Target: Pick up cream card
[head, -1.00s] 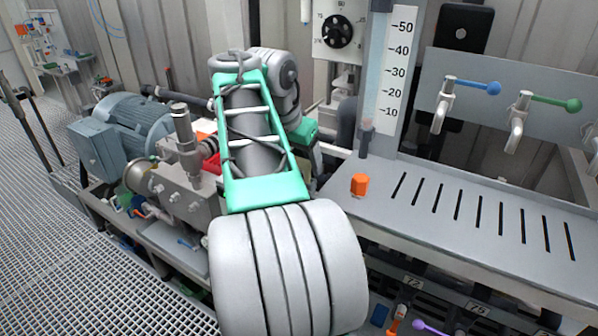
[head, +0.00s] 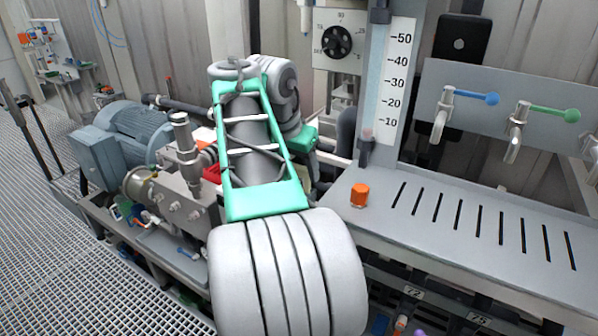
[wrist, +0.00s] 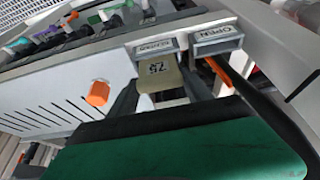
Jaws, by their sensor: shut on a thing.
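The cream card (wrist: 158,84) shows in the wrist view, with dark characters that look like "75" on its face. My gripper (wrist: 163,80) is shut on it, with its dark fingers at either side of the card. In the head view my own arm covers most of the gripper, and I cannot make out the card there.
An orange cap (head: 359,195) stands on the slotted grey panel (head: 385,225). Blue (head: 478,98) and green (head: 548,112) tap handles are at the right. A motor and pump (head: 135,130) are at the left. The grating floor (head: 60,230) at far left is clear.

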